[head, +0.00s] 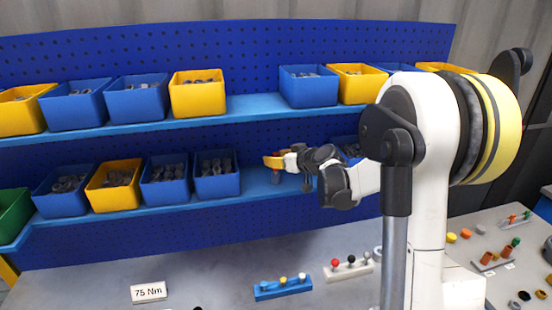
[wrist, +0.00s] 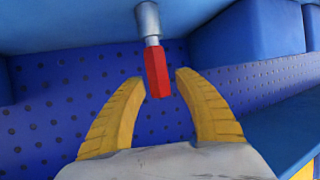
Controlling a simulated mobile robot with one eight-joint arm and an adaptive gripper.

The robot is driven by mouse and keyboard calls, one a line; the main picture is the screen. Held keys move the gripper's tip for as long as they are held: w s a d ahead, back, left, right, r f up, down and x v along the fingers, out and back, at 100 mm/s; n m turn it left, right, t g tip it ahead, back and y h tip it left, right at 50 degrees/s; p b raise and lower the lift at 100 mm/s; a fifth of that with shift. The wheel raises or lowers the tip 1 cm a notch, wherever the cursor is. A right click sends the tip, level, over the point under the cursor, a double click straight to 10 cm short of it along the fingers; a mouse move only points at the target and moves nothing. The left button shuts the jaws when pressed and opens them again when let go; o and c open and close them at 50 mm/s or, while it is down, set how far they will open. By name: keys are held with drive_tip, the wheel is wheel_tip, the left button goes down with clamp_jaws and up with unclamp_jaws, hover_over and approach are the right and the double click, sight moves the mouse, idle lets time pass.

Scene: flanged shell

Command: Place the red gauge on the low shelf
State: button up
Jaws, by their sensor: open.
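The red gauge (wrist: 157,72) has a red prismatic body and a silver cylindrical end. In the wrist view, its silver end appears to meet a blue shelf surface. My gripper (wrist: 159,78) is open, with its yellow fingertips on either side of the red end and gaps showing. In the head view, my gripper (head: 272,161) is over the low shelf (head: 262,192), in the gap right of the blue bins. A small reddish part of the gauge (head: 275,178) shows just below the fingers.
A blue bin (head: 217,177) stands left of my gripper on the low shelf, and another (head: 348,146) is partly hidden behind my arm. The upper shelf (head: 255,107) with more bins runs above. The bench below holds a "75 Nm" sign (head: 149,292) and peg blocks (head: 283,287).

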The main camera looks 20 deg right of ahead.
drive_tip(key=shift+r, duration=0.25)
drive_tip(key=v, duration=1.2)
drive_tip(key=s+a+f+g, duration=0.1)
drive_tip(key=s+a+g, duration=0.3)
drive_tip(key=s+a, duration=0.9)
drive_tip(key=s+a+f+m+g+h, duration=0.1)
drive_tip(key=s+a+f, duration=0.1)
drive_tip(key=s, duration=0.5)
drive_tip(key=s+a+f+m+g+h, duration=0.1)
drive_tip(key=s+a+f, duration=0.1)
drive_tip(key=s, duration=0.4)
drive_tip(key=shift+s+h, duration=0.3)
drive_tip(key=shift+s, duration=0.05)
drive_tip(key=shift+f, duration=0.1)
